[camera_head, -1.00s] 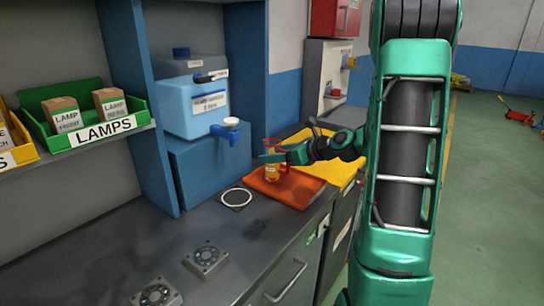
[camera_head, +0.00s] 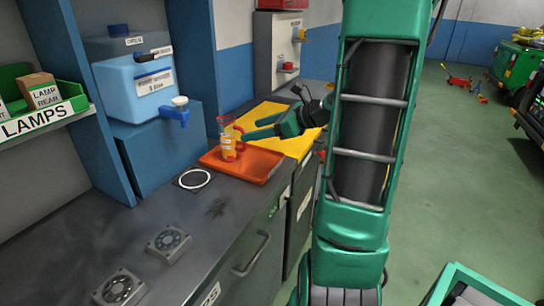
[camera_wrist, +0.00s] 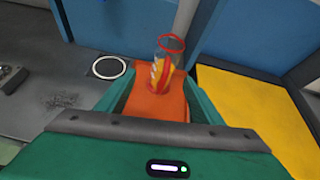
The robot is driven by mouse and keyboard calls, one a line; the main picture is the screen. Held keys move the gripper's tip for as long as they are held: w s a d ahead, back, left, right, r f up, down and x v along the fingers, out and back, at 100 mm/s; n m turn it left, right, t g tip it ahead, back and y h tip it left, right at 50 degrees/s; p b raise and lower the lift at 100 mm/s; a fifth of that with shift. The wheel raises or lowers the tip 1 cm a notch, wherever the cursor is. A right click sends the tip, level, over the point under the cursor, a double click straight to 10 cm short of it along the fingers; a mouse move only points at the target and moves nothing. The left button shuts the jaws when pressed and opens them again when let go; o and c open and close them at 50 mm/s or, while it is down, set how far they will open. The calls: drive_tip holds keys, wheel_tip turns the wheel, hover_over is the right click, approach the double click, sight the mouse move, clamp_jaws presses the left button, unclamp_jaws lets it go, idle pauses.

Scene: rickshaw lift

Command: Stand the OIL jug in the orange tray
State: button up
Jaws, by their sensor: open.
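The OIL jug (camera_head: 229,146) is clear with a red rim, a red handle and yellow oil low inside. It stands upright in the orange tray (camera_head: 262,171), towards the tray's far left part. My gripper (camera_head: 242,130) is open, just right of the jug in the head view, with its fingertips close to the handle side. In the wrist view the jug (camera_wrist: 163,58) stands ahead, between the lines of the two open fingers. Whether a finger touches it I cannot tell. The fingers hide parts of the tray there.
A blue container with a tap (camera_head: 150,87) stands on a blue block behind the tray. A white ring (camera_head: 195,178) marks the bench left of the tray. A yellow mat (camera_head: 268,117) lies beyond it. Fan-like parts (camera_head: 168,242) lie on the near bench.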

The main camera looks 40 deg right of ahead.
drive_tip(key=s+a+f+n+g, duration=0.1)
drive_tip(key=n, duration=0.1)
drive_tip(key=s+a+f+n+g, duration=0.1)
drive_tip(key=a+f+n, duration=0.1)
drive_tip(key=n, duration=0.1)
drive_tip(key=s+a+f+n+g, duration=0.1)
drive_tip(key=s+a+n+g, duration=0.1)
drive_tip(key=shift+a+f+h, duration=0.1)
drive_tip(key=shift+f+h, duration=0.2)
drive_tip(key=s+n, duration=0.1)
drive_tip(key=s+a+f+n+g, duration=0.1)
drive_tip(key=n, duration=0.1)
drive_tip(key=s+f+n+g+h, duration=0.1)
drive_tip(key=s+n, duration=0.1)
drive_tip(key=shift+s+a, duration=0.1)
drive_tip(key=shift+a, duration=0.2)
drive_tip(key=s+n+g+h, duration=0.2)
drive_tip(key=s+n+g, duration=0.4)
drive_tip(key=s+n, duration=0.6)
drive_tip(key=s+a, duration=0.1)
drive_tip(key=s, duration=0.5)
drive_tip(key=shift+f+h, duration=0.2)
drive_tip(key=shift+h, duration=0.2)
drive_tip(key=shift+w, duration=0.1)
